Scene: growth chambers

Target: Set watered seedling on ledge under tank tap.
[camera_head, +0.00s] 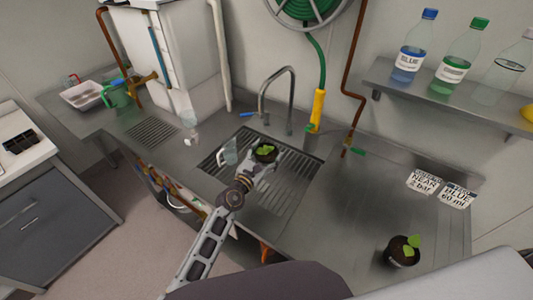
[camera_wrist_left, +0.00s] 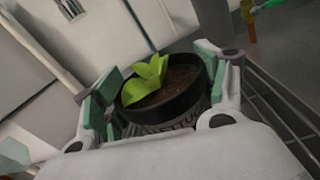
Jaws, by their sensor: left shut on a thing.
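My left gripper (camera_head: 262,162) is shut on a small dark pot with a green-leaved seedling (camera_head: 266,151), held over the ribbed sink grate. In the left wrist view, the pot (camera_wrist_left: 180,108) of dark soil sits upright between the green-padded fingers (camera_wrist_left: 165,100). The white tank (camera_head: 165,50) stands at the back left, with a brass tap (camera_head: 145,78) low on its left side. I cannot clearly make out a separate ledge under the tap. A second potted seedling (camera_head: 403,251) stands on the counter at the right. My right gripper is not in view.
A clear vessel (camera_head: 230,152) is just left of my gripper. A curved faucet (camera_head: 277,85) and a yellow hose nozzle (camera_head: 317,108) stand behind the sink. A green can (camera_head: 118,94) and white tray (camera_head: 82,95) sit left of the tank. Bottles line the shelf (camera_head: 450,95). The right counter is mostly clear.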

